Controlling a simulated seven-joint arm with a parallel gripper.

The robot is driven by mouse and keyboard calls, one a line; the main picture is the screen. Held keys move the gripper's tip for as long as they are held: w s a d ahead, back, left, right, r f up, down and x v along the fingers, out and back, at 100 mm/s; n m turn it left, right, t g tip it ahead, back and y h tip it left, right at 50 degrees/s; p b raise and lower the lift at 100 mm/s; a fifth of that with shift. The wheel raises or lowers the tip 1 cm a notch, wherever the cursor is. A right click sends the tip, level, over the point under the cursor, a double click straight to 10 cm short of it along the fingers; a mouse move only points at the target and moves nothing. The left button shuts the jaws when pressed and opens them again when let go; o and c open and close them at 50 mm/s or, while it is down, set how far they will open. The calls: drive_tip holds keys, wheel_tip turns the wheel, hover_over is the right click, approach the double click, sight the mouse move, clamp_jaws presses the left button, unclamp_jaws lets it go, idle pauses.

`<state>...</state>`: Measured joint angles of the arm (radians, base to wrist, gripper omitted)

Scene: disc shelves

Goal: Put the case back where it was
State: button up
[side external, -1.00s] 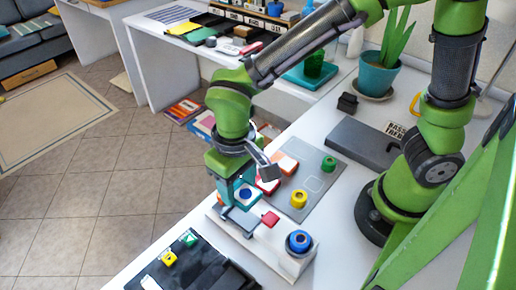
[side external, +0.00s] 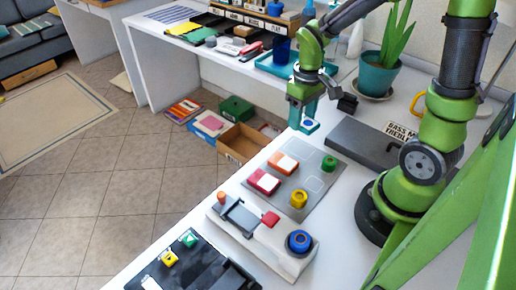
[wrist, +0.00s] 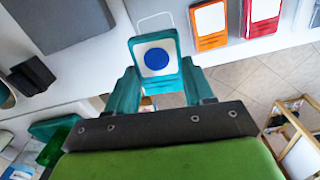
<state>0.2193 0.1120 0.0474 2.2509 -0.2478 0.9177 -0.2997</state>
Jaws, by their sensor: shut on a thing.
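My gripper (side external: 306,119) is shut on a teal case (wrist: 154,56) with a white label and a blue dot. In the side view the case (side external: 309,126) hangs above the white table, just beyond the far end of the grey mat (side external: 315,184). In the wrist view the gripper's teal fingers are on both sides of the case. An orange case (side external: 284,163) and a red case (side external: 263,181) lie on the mat. A thin white outline (wrist: 155,16) shows past the held case in the wrist view.
A white device (side external: 280,256) with a dark slot plate, red button and blue knob stands nearer the camera. Yellow (side external: 299,199) and green (side external: 329,163) knobs are on the mat. A dark grey box (side external: 362,145) is right of my gripper. A cardboard box (side external: 243,141) is on the floor.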

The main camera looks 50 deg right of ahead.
sight(298, 148)
drive_tip(key=shift+f+n, duration=0.1)
drive_tip(key=shift+n, duration=0.3)
drive_tip(key=shift+f, duration=0.3)
wheel_tip(298, 148, down, 7)
drive_tip(key=shift+f, duration=0.2)
drive_tip(key=o, duration=1.1)
drive_tip(key=shift+f, duration=0.1)
drive_tip(key=shift+o, duration=0.2)
